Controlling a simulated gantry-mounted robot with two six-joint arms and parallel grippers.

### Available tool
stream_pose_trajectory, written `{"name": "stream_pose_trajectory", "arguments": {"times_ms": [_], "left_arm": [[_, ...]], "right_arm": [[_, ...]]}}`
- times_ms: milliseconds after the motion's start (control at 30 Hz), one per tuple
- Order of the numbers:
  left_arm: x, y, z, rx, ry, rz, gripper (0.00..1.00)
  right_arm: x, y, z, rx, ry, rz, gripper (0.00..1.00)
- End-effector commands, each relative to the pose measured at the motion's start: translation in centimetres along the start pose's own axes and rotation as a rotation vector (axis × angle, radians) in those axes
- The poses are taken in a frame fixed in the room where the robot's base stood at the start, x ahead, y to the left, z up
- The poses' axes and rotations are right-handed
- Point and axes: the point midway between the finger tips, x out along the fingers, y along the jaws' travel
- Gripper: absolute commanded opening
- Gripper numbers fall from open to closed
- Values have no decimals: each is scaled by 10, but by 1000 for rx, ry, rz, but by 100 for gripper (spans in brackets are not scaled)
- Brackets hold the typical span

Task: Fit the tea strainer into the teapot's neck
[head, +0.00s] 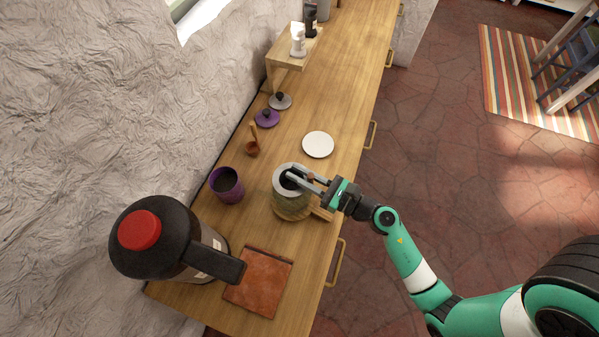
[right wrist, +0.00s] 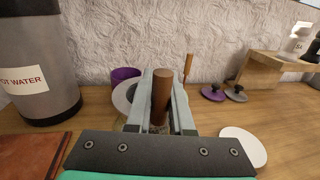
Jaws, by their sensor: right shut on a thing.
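The round teapot (head: 291,207) stands on the wooden counter, with a pale grey rim around its dark opening. My right gripper (head: 296,179) reaches in from the right, its fingertips over the opening. In the right wrist view the gripper (right wrist: 164,85) is shut on the tea strainer (right wrist: 161,97), by a brown handle between the fingers. The strainer's bowl is largely hidden by the fingers; I cannot tell whether it is in the neck or just above it. The teapot's rim (right wrist: 122,97) shows left of the fingers. My left gripper is out of view.
A purple cup (head: 227,187) stands left of the teapot. A large hot water flask (head: 190,245) and a reddish-brown mat (head: 258,283) are nearer. A white saucer (head: 318,145), two lids (head: 267,118) and a wooden scoop (head: 252,149) lie beyond. A small shelf (head: 287,60) stands further back.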

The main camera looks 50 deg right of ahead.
Motion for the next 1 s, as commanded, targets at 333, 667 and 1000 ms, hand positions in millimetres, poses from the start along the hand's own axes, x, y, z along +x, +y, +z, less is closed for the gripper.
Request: {"name": "stream_pose_trajectory", "arguments": {"times_ms": [333,667,1000], "left_arm": [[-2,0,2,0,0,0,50],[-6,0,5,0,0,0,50],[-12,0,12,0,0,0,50]], "right_arm": [[0,0,-3,0,-1,0,0],[0,0,-8,1,-1,0,0],[0,0,-19,1,-1,0,0]]}}
